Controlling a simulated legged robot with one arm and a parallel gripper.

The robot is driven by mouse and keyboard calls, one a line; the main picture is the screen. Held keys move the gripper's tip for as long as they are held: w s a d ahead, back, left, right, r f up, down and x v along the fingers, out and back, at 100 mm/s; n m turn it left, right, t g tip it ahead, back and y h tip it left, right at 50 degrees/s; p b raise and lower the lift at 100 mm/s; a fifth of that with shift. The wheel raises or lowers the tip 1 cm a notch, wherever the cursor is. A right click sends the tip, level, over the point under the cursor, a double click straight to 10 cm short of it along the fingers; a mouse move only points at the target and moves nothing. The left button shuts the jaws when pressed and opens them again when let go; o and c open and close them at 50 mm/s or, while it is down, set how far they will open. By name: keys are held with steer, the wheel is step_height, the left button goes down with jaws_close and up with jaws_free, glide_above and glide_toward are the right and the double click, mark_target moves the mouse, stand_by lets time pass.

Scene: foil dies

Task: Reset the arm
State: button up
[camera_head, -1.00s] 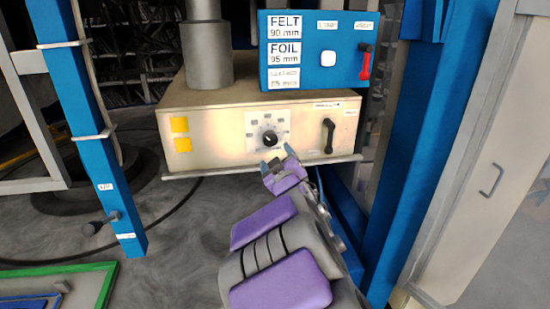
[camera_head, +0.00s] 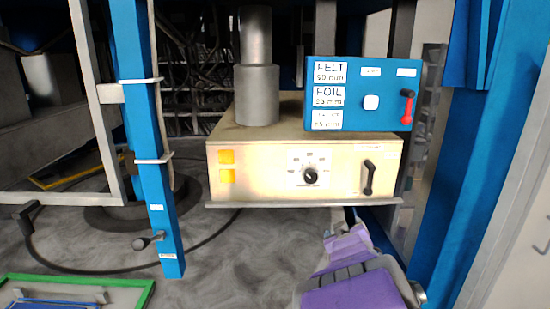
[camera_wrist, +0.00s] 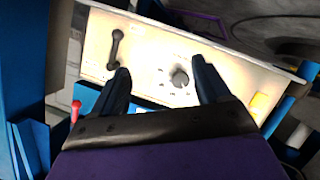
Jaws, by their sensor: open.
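My gripper (camera_wrist: 162,88) shows in the wrist view with its two dark fingers spread apart and nothing between them. Past the fingers is the cream control box (camera_head: 260,185), with a black rotary knob (camera_head: 310,175) and a black lever handle (camera_head: 368,177). In the wrist view the knob (camera_wrist: 180,78) appears between the fingertips, with a gap I cannot judge, and the handle (camera_wrist: 116,48) lies left of the left finger. In the head view my purple and grey arm is at the bottom right, below the box. The fingers are not clearly visible there.
A blue panel (camera_head: 345,112) with a red lever (camera_head: 407,110) and white labels sits above the box. A blue post (camera_head: 150,170) stands left, a wide blue column (camera_head: 470,180) right. A green-edged tray (camera_head: 135,292) lies bottom left. Grey floor between is open.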

steer(key=s+f+m+g, duration=0.2)
steer(key=s+f+g, duration=0.2)
steer(key=s, duration=0.6)
steer(key=s+f+m+g, duration=0.2)
steer(key=s+f+g, duration=0.2)
steer(key=s, duration=0.5)
steer(key=s+a+f+g+y, duration=0.1)
steer(key=s+a+g, duration=0.1)
steer(key=s, duration=0.9)
steer(key=s+a+f+g+y, duration=0.1)
steer(key=s+g, duration=0.4)
steer(key=s, duration=0.7)
steer(key=shift+a+g+y, duration=0.3)
steer(key=shift+a+y, duration=0.2)
steer(key=shift+a, duration=0.75)
steer(key=shift+c, duration=0.4)
